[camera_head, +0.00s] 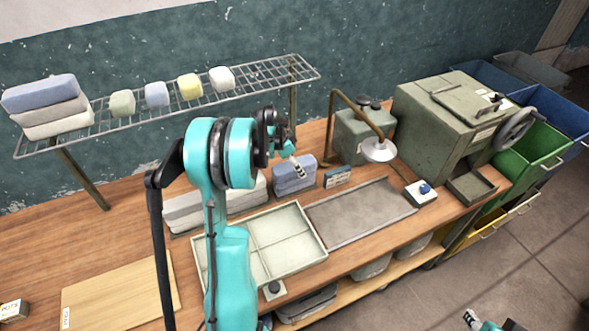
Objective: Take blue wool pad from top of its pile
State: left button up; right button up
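A short pile of blue-grey pads (291,183) stands on the bench behind the tray, just right of the grey piles. My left gripper (298,168) points down at this pile, and its fingertips overlap the pile's top in the picture. I cannot tell whether they touch the top pad, or whether they are open or shut. Another blue pad (40,91) lies on top of a stack of paler pads on the wire shelf at the left. My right gripper (474,319) shows only partly at the bottom right edge, away from the bench.
Grey pads (184,207) stand left of the blue pile, partly behind my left arm. A divided tray (290,231) and a flat grey tray (365,216) lie in front. A lamp (379,150) and a green machine (445,125) stand right. The wire shelf (265,76) hangs above.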

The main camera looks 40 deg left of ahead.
pick_arm(q)
jog(key=shift+f+b, duration=0.25)
jog(key=shift+b, duration=0.05)
dwell(0.5)
jog(key=c, duration=1.2)
